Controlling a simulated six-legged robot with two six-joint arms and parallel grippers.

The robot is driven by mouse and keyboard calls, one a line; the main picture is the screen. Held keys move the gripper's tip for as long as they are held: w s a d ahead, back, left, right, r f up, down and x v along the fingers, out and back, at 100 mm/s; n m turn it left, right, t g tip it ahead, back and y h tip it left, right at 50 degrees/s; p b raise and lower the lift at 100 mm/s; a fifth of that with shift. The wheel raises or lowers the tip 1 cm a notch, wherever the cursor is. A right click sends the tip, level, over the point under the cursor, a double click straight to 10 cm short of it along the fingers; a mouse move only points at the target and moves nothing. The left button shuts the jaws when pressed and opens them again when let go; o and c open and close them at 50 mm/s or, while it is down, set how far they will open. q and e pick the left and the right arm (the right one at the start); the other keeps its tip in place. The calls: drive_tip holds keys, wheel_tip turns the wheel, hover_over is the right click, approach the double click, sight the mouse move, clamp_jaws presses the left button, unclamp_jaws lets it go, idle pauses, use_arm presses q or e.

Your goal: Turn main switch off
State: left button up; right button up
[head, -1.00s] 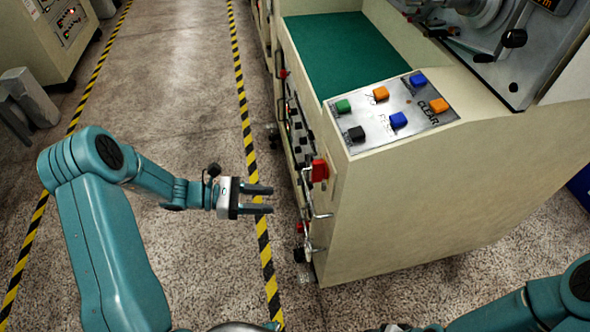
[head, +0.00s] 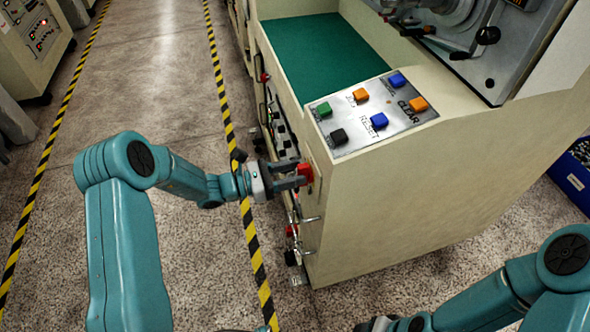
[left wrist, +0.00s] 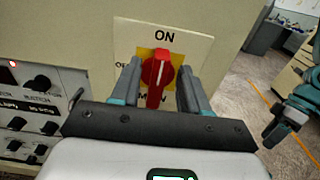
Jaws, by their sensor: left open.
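The main switch is a red rotary knob (left wrist: 158,76) on a yellow and white plate (left wrist: 190,45) marked ON at the top. In the left wrist view its white line is near upright, pointing toward ON. The knob also shows in the head view (head: 306,173) on the side of the cream machine. My left gripper (head: 298,174) is open, with its fingers on either side of the knob; in the left wrist view (left wrist: 160,85) I cannot tell whether they touch it. My right gripper (head: 378,325) is barely visible at the bottom edge, and its jaws cannot be made out.
The cream machine (head: 420,190) has a panel of coloured buttons (head: 372,110) on top. Below the switch are metal handles (head: 305,220). Black knobs (left wrist: 38,83) sit left of the switch. Open floor (head: 190,260) lies to the left. A blue crate (head: 573,180) stands at the right.

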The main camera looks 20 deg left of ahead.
use_arm(q)
drive_tip(key=shift+w+d, duration=0.25)
drive_tip(key=shift+d, duration=0.2)
drive_tip(key=shift+c, duration=0.3)
clamp_jaws()
